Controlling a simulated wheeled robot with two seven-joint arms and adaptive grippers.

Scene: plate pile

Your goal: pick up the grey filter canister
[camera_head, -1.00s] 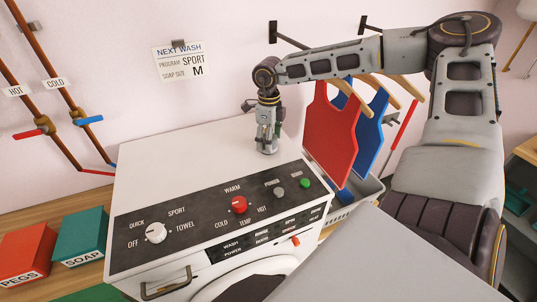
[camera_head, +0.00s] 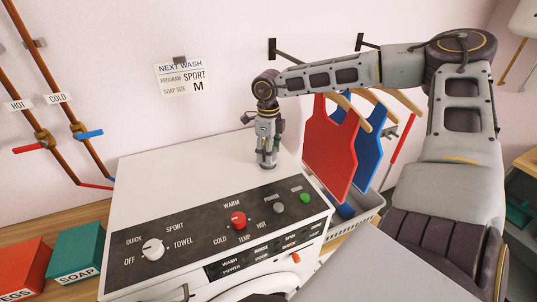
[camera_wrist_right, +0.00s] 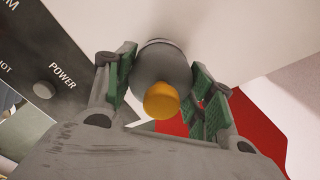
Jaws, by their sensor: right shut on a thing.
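The grey filter canister (camera_wrist_right: 158,68) has a rounded grey body and a yellow-orange knob facing the right wrist camera. My right gripper (camera_wrist_right: 163,88) has its green-padded fingers on both sides of the body, shut on it. In the head view my right gripper (camera_head: 268,138) points down over the back right of the washer top (camera_head: 190,155). The canister (camera_head: 267,161) shows below the fingers, upright, at the white top; I cannot tell if it touches it. My left gripper is not in view.
The washer's dark control panel (camera_head: 200,250) with knobs lies in front of the gripper. Red (camera_head: 330,150) and blue (camera_head: 368,150) aprons hang close on the right, above a grey basket (camera_head: 368,208). Red and teal (camera_head: 78,250) boxes stand left. The washer's left top is clear.

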